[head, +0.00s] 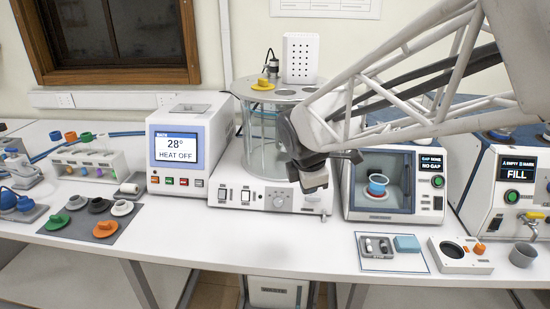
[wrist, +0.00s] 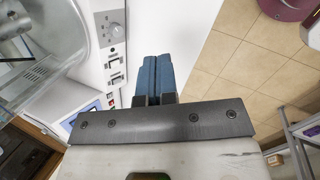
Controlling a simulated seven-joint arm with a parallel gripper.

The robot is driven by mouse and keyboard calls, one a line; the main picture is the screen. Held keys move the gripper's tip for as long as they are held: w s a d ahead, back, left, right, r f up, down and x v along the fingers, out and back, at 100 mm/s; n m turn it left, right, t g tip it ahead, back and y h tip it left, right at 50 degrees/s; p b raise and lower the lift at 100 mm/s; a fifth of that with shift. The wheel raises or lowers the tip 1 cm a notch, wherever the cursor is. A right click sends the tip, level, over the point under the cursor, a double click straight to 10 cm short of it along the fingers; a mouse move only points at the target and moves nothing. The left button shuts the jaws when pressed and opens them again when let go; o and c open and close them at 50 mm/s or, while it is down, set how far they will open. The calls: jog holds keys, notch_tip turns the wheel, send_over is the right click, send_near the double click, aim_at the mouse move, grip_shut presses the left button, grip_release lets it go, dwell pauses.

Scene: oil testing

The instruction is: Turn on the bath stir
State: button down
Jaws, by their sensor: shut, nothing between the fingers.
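The glass bath (head: 262,130) stands on a white base (head: 238,172) in the middle of the bench in the head view. The base front has two rocker switches (head: 234,195) at left and a round dial (head: 280,201) to their right. Which switch is the stir cannot be read. My gripper (head: 317,187) is in front of the base's right end, shut and empty. In the wrist view, its blue fingers (wrist: 154,62) are together, beside the panel with the dial (wrist: 113,29) and switches (wrist: 116,68). Contact with the base is unclear.
The heater unit (head: 178,152) reads 28° HEAT OFF, left of the bath. A chamber with a window (head: 384,180) stands right, behind my arm. A FILL unit (head: 510,190) is at far right. The bench front below the bath (head: 230,235) is clear.

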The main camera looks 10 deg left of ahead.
jog(key=w+a+f+n, duration=0.2)
jog(key=w+a+n, duration=0.2)
jog(key=a+n, duration=0.3)
jog(key=w+a+f+n, duration=0.3)
jog(key=a+n, duration=0.4)
jog(key=a, duration=0.5)
jog(key=shift+w+a+f+t+y, duration=0.15)
jog(key=shift+w+a+t+y, duration=0.2)
jog(key=shift+w, duration=0.5)
jog(key=shift+f, duration=0.15)
send_near(245, 197)
jog(key=f, duration=0.4)
jog(key=shift+s+f, duration=0.2)
jog(key=shift+f, duration=0.2)
jog(key=shift+w+f, duration=0.25)
jog(key=shift+w, duration=0.5)
jog(key=shift+w+f, duration=0.3)
jog(key=shift+w, duration=0.45)
